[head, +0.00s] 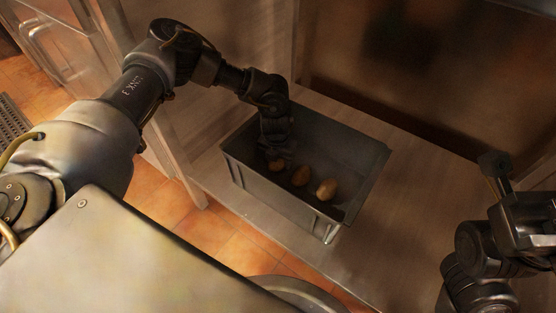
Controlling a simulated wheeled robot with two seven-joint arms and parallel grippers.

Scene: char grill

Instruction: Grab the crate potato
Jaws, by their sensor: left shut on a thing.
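A grey crate (368,184) stands on the wooden surface in the middle of the head view. Inside it three brown potatoes lie in a row: a left one (277,165), a middle one (301,176) and a right one (326,189). My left gripper (276,156) reaches down into the crate and is shut on the left potato, partly hiding it. The fingertips are dark and hard to make out. My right gripper (496,168) is at the right edge, away from the crate; its fingers are not clear.
The crate stands on a light wooden shelf (240,205), with a wooden panel (180,150) at its left and a dark recess behind it. The shelf right of the crate is clear. Orange floor tiles (215,235) show below the shelf's front edge.

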